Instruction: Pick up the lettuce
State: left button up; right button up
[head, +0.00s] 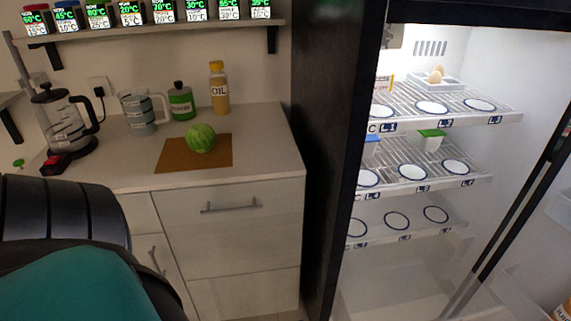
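The lettuce (201,138) is a round, pale green ball. It sits on a brown board (175,155) on the counter, left of the open fridge. Nothing touches it from above. A black and teal part of my own body fills the lower left corner of the head view. No gripper fingers can be made out in the head view.
A kettle-like jug (65,122), a measuring jug (141,112), a green bottle (181,102) and an oil bottle (218,88) stand behind on the counter. A shelf (150,30) of spice dispensers hangs above. The open fridge has shelves (440,181) with round markers. The counter's front right is clear.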

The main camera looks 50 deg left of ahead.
aim_at(200, 137)
jog(key=u, duration=2.1)
jog(key=i+j+u, duration=0.1)
jog(key=i+j, duration=0.15)
